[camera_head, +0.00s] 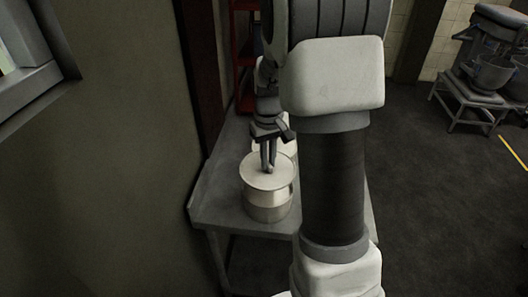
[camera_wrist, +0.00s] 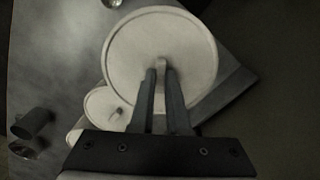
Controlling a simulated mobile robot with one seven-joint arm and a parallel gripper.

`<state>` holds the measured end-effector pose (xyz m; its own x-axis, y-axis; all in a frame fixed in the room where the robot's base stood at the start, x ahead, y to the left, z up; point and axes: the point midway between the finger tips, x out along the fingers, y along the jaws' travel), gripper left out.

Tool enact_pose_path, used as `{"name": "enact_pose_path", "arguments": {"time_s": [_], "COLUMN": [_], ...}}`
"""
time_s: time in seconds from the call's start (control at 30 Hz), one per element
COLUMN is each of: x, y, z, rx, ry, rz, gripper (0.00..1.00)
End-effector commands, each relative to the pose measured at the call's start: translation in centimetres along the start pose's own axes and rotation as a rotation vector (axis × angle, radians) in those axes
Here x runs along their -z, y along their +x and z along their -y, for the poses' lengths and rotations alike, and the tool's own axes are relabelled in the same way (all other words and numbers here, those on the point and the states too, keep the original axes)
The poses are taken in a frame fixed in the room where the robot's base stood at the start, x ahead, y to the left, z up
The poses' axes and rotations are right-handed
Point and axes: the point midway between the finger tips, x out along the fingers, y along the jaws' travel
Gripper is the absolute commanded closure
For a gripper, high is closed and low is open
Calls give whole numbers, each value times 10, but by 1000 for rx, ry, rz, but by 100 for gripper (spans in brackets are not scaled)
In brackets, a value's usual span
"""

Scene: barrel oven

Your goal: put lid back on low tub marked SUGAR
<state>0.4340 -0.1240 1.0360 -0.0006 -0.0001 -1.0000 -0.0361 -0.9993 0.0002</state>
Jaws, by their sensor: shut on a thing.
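A round pale lid (camera_head: 256,178) is at the top of a low, wide tub (camera_head: 268,211) on the grey table. My gripper (camera_head: 268,168) points down at the middle of the lid. In the wrist view the lid (camera_wrist: 130,60) looks large, and my gripper (camera_wrist: 158,76) is shut on its small knob (camera_wrist: 161,63). The lid lies roughly level over the tub. I cannot tell whether it rests on the rim or hangs just above it. No marking on the tub is readable.
A second pale lidded container (camera_wrist: 103,102) with a knob stands close by. Dark cups (camera_wrist: 33,123) are off to the left in the wrist view. The table (camera_head: 216,198) has a wall on its left. A mixer on a stand (camera_head: 487,75) is far right.

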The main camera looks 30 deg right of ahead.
Motion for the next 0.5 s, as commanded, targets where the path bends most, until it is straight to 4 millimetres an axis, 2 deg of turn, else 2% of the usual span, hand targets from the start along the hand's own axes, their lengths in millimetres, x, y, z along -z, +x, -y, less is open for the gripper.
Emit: {"name": "enact_pose_path", "arguments": {"time_s": [0.27, 0.5], "x": [0, 0], "y": [12, 35], "z": [0, 0], "rx": [0, 0], "ry": [0, 0], "rz": [1, 1], "gripper": [100, 100]}}
